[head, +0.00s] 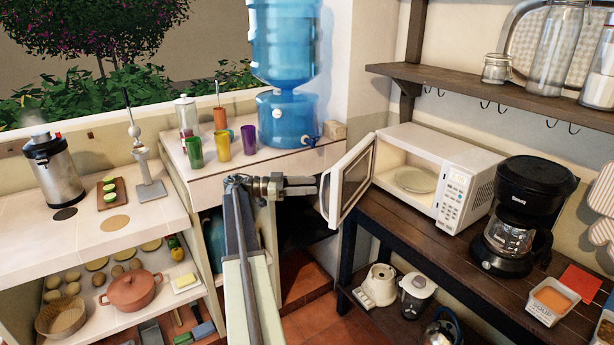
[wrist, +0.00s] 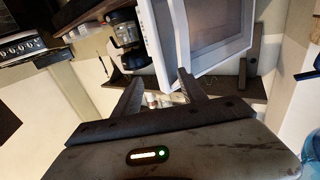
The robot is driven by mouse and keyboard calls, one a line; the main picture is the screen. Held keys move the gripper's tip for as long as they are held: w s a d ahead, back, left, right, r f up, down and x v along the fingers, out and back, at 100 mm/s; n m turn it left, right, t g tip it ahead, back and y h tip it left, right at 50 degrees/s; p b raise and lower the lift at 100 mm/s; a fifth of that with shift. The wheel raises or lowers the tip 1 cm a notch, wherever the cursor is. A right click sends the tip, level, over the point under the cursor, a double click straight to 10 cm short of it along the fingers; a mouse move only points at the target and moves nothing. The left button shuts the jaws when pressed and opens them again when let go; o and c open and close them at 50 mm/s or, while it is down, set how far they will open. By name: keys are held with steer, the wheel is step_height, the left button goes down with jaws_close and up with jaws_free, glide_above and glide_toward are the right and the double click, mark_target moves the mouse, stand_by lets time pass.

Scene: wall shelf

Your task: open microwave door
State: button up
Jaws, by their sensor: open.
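The white microwave (head: 468,186) stands on the dark wooden counter at the right in the head view. Its door (head: 334,200) is swung wide open to the left, and the pale interior with a round plate (head: 415,180) shows. My gripper (head: 316,186) is right beside the door's free edge. In the wrist view the door (wrist: 160,42) rises beyond my open gripper (wrist: 158,92). The lower corner of the door frame appears between or just beyond the two fingers, close to the right one. I cannot tell whether they touch. Nothing is held.
A black coffee maker (head: 522,215) stands right of the microwave, with a wall shelf (head: 500,90) above. A blue water dispenser (head: 285,115) and several coloured cups stand on the white counter (head: 262,165) behind my arm. Small appliances sit on the lower shelf. Red floor shows below.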

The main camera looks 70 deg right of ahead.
steer(key=a, duration=0.1)
steer(key=s+a, duration=0.1)
steer(key=a, duration=0.1)
steer(key=s+a, duration=0.1)
steer(key=a, duration=0.1)
steer(key=shift+a+r, duration=0.15)
steer(key=shift+r, duration=0.15)
